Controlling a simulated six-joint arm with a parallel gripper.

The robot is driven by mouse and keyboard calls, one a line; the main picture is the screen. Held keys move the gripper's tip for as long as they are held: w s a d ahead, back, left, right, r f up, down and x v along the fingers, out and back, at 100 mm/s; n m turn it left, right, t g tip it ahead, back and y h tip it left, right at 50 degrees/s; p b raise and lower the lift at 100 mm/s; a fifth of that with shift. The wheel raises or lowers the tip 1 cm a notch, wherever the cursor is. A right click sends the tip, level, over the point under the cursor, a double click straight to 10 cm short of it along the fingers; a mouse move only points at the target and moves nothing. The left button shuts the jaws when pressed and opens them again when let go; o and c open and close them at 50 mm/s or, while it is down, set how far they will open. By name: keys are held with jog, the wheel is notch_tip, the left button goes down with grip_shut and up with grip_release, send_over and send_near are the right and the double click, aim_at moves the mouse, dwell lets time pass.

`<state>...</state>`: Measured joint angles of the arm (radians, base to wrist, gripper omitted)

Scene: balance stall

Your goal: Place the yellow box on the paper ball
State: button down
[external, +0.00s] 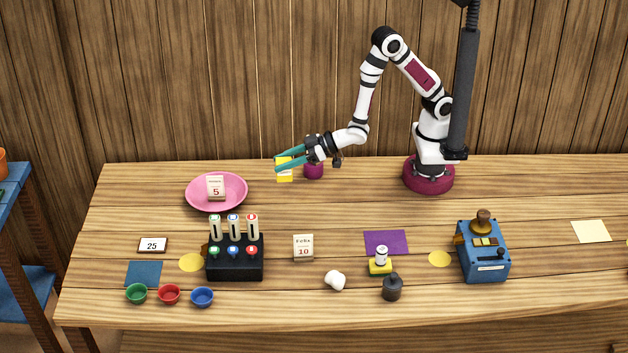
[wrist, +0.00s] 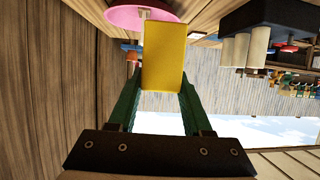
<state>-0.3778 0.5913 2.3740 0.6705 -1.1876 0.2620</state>
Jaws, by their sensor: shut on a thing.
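My gripper (external: 279,163) has teal fingers and is shut on the yellow box (external: 285,175). It holds the box at the back of the table, right of the pink plate; the exact height is hard to tell. In the wrist view the yellow box (wrist: 163,55) stands between the green-looking fingers and hides part of what lies beyond. A small white lump (external: 335,280), which looks like the paper ball, lies near the table's front edge, apart from the gripper. Nothing rests on it. The wrist view does not clearly show it.
A pink plate (external: 233,202) holds a card. A dark weight (external: 392,289) and a yellow block with a white cylinder (external: 381,256) stand right of the lump.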

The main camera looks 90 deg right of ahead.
jog(key=shift+d+r, duration=0.3)
jog(key=shift+d, duration=0.15)
jog(key=s+a+r+n+g+y, duration=0.1)
jog(key=a+r+n+y, duration=0.15)
jog(key=a, duration=0.45)
jog(key=a+r+n+g+y, duration=0.1)
jog(key=a+n+y, duration=0.3)
jog(key=a, duration=0.3)
jog(key=n+g+y, duration=0.5)
jog(key=n+g, duration=0.1)
send_over(335, 272)
notch_tip(335, 272, down, 5)
notch_tip(335, 272, down, 4)
jog(key=shift+f, duration=0.1)
